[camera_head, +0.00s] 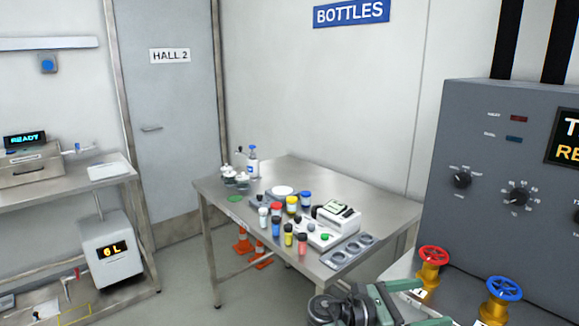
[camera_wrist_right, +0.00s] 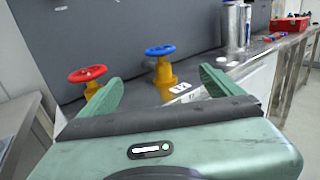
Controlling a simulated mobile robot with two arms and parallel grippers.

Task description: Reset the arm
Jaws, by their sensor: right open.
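My right gripper (camera_head: 412,303) shows at the bottom of the head view, in front of the grey control panel. Its green fingers stand wide apart in the right wrist view (camera_wrist_right: 160,86), and nothing is between them. A valve with a red wheel (camera_head: 433,254) and one with a blue wheel (camera_head: 504,288) stand beyond the gripper, both on yellow bodies. In the wrist view the red wheel (camera_wrist_right: 87,74) is just past the left finger and the blue wheel (camera_wrist_right: 160,50) is between the fingers, farther off. I see no contact. My left gripper is not in view.
A steel table (camera_head: 335,187) holds several bottles, jars and a small white device (camera_head: 338,215). The grey panel (camera_head: 470,150) rises behind the valves. Orange cones (camera_head: 243,242) stand beneath the table. A bench (camera_head: 60,190) stands at left by the door. A red box (camera_wrist_right: 290,24) is at far right.

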